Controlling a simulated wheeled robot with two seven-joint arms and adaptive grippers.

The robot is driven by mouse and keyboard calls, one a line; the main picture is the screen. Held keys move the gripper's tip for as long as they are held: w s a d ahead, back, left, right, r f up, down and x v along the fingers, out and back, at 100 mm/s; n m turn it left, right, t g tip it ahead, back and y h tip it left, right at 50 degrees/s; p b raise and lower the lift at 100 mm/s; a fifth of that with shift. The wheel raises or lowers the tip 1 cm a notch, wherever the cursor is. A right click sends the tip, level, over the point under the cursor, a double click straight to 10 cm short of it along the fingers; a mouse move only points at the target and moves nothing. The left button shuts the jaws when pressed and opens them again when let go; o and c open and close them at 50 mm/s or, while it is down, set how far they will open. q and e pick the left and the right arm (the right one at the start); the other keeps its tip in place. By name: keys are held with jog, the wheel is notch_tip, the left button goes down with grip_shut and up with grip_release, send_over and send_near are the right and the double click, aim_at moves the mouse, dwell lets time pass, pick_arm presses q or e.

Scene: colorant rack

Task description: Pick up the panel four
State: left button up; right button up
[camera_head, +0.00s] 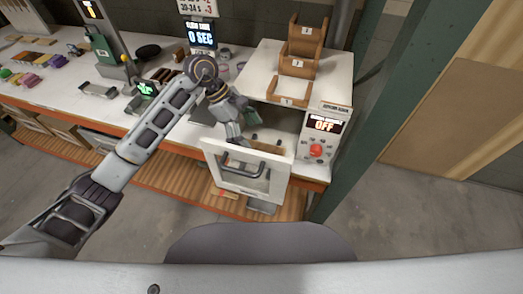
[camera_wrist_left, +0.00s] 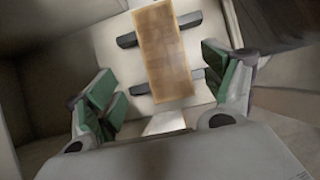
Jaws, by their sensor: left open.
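A flat brown wooden panel (camera_wrist_left: 163,50) lies inside a pale chamber in the left wrist view. It rests across dark support bars (camera_wrist_left: 183,77). No number is readable on it, so I cannot tell from its surface that it is panel four. My left gripper (camera_wrist_left: 168,88) is open, its green-padded fingers spread to either side of the panel's near part without gripping it. In the head view, the left gripper (camera_head: 243,118) reaches into the opening of the white oven-like box, above its lowered door (camera_head: 221,178). My right gripper is not in view.
Stepped wooden holders (camera_head: 298,68) with number labels stand on top of the box. A control panel (camera_head: 320,138) at its right reads OFF above a red knob (camera_head: 316,151). A green post (camera_head: 370,130) stands to the right. The workbench (camera_head: 60,95) holds several tools and coloured pieces.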

aim_at(261, 150)
pick_arm(q)
jog(key=shift+s+d+f, duration=0.15)
jog(key=shift+d+f, duration=0.15)
jog(key=shift+f, duration=0.2)
jog(key=shift+f, duration=0.15)
jog(key=shift+s+d+f+p, duration=0.3)
jog(key=shift+d+f+p, duration=0.15)
jog(key=shift+f, duration=0.1)
jog(key=shift+s+d+f+p, duration=0.3)
jog(key=shift+f+p, duration=0.15)
jog(key=shift+f, duration=0.1)
jog(key=shift+x, duration=1.1)
jog(key=shift+w+a, duration=0.1)
jog(key=c, duration=1.1)
jog(key=shift+r, duration=0.1)
jog(key=shift+c, duration=0.2)
